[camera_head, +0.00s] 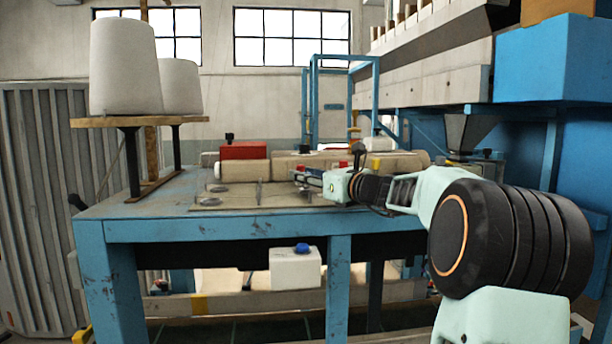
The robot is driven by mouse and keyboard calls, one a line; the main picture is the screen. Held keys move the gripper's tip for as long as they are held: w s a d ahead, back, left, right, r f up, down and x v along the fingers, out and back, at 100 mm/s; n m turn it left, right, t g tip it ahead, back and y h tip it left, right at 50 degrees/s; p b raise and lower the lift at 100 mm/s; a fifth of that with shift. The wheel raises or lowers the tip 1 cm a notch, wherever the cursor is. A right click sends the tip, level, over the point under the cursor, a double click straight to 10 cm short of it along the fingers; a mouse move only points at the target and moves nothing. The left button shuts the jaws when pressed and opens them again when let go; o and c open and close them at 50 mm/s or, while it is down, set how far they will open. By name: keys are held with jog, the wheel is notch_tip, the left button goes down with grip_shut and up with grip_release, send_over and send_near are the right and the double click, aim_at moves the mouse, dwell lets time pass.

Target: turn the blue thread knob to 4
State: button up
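My arm reaches in from the lower right over the bench. My gripper (358,160) is small and largely hidden around my pale green wrist, above the tabletop. It is up and to the right of the blue knob and apart from it. I cannot make out whether its fingers are open or shut.
The blue bench (220,229) carries a red block (243,151), cream rolls and small fittings. Large white thread cones (125,67) stand on a raised shelf at left. A blue leg (338,290) stands right of the white box. Blue machinery (550,60) fills the right.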

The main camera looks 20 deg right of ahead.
grip_shut()
jog(key=shift+a+f+m+h+b, duration=0.15)
jog(key=shift+m+h+b, duration=0.25)
jog(key=shift+b, duration=0.55)
jog(key=h+b, duration=0.1)
jog(key=b, duration=0.1)
jog(key=m+h+b, duration=0.1)
jog(key=h+b, duration=0.1)
jog(key=shift+f+m+t, duration=0.15)
jog(key=shift+m+t, duration=0.15)
jog(key=m+h+b, duration=0.2)
jog(key=h+b, duration=0.1)
jog(key=shift+r, duration=0.2)
jog(key=shift+r+m+h+b, duration=0.1)
jog(key=shift+m+h+b, duration=0.7)
jog(key=shift+h+b, duration=0.4)
jog(key=shift+d+m+g+h, duration=0.2)
jog(key=shift+m+g+h, duration=0.1)
jog(key=shift+g+h, duration=0.15)
